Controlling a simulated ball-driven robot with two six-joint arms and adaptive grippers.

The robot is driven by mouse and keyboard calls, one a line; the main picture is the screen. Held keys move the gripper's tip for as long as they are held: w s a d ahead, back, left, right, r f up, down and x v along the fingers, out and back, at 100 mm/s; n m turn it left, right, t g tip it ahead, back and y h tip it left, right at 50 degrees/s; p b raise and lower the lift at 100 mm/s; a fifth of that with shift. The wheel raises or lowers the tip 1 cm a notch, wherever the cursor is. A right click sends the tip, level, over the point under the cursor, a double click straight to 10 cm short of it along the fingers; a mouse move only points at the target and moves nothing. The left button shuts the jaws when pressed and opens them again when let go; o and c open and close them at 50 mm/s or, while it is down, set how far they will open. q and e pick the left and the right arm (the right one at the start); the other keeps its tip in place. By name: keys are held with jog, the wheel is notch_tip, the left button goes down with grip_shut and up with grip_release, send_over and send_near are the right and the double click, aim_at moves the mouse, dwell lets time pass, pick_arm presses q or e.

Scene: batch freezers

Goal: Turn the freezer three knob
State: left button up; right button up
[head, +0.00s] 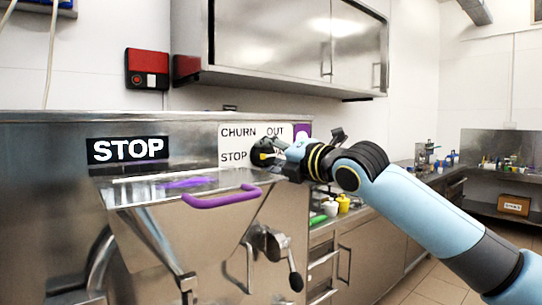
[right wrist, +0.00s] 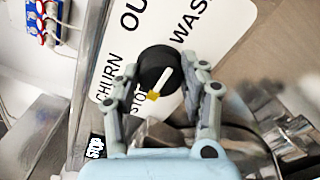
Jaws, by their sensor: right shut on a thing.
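The freezer knob (right wrist: 157,68) is round and black, with a white pointer bar that has a yellow tip. It sits on a white label plate (head: 232,148) marked CHURN, OUT and STOP; WASH also reads in the right wrist view. The yellow tip lies close to the word STOP there. My right gripper (head: 272,154) is at the knob, its fingers on either side of it in the right wrist view (right wrist: 168,88), shut on it. In the head view the gripper hides part of the knob and plate. My left gripper is not in view.
A purple handle (head: 222,197) sticks out from the freezer's hopper lid below the plate. A black-tipped lever (head: 295,280) hangs lower down. A wall cabinet (head: 290,40) overhangs the back. A counter with small bottles (head: 343,204) stands beyond the freezer to the right.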

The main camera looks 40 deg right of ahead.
jog(key=o, duration=0.9)
jog(key=shift+r, duration=0.3)
jog(key=shift+c, duration=0.2)
jog(key=shift+o, duration=1.2)
jog(key=shift+w, duration=0.15)
jog(key=shift+o, duration=0.4)
jog(key=shift+w+f, duration=0.15)
jog(key=shift+f, duration=0.1)
jog(key=shift+s+d, duration=0.1)
jog(key=shift+s, duration=0.45)
jog(key=s, duration=0.6)
jog(key=shift+s+d, duration=0.2)
jog(key=shift+s, duration=0.05)
